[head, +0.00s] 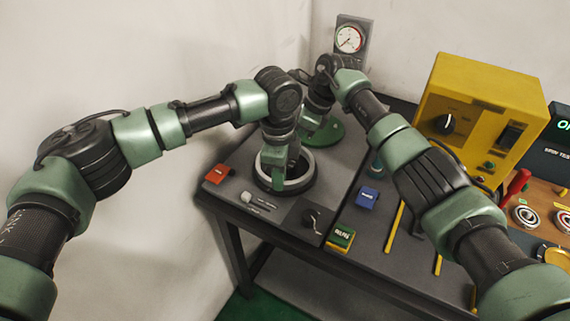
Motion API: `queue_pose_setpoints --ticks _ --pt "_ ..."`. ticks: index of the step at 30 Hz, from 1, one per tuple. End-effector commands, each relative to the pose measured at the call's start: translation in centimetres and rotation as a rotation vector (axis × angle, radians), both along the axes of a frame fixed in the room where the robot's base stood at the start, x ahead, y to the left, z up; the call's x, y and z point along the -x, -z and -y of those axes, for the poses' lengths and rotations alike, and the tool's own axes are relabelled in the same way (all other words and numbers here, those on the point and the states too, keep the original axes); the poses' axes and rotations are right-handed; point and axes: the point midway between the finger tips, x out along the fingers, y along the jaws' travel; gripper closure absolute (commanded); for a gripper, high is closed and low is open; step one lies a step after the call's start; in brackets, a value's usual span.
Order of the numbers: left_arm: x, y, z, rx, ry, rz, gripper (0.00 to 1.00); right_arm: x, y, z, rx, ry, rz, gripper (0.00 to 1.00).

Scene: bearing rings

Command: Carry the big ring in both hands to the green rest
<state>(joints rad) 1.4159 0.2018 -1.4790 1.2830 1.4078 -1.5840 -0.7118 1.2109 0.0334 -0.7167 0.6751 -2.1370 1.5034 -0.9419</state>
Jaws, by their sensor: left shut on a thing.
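The big ring (303,183) is a dark ring with a pale inner band, near the middle of the grey table. My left gripper (278,178) comes down over it from above and is shut on its near side. I cannot tell whether the ring touches the table. The green rest (332,133) is a round green disc just behind the ring, partly covered by my arms. My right gripper (306,127) is low beside the rest, behind my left wrist. Its fingertips are hidden, so I cannot see whether it is open or touches anything.
A red block (217,174), a blue block (367,197) and a green-yellow block (341,238) lie around the ring. A yellow machine (482,100) stands at the right. A gauge (349,39) is at the back wall. The table's left edge is close to the ring.

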Motion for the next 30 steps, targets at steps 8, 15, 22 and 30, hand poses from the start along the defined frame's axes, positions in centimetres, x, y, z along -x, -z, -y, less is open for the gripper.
queue_pose_setpoints --ticks 8,15,22,30 --pt "0.0 -1.0 -0.2 -0.005 -0.003 -0.003 1.0 -0.2 -1.2 0.3 0.003 0.004 0.006 1.0" --pt "0.0 -3.7 -0.2 -0.006 -0.003 -0.004 1.0 -0.2 -3.8 0.3 0.004 0.004 0.006 1.0" --pt "0.1 -6.3 -0.2 -0.006 -0.003 -0.005 1.0 -0.2 -6.5 0.4 0.004 0.004 0.006 1.0" --pt "0.1 -7.0 -0.3 -0.007 -0.003 -0.005 1.0 -0.2 -7.2 0.4 0.004 0.004 0.006 1.0"
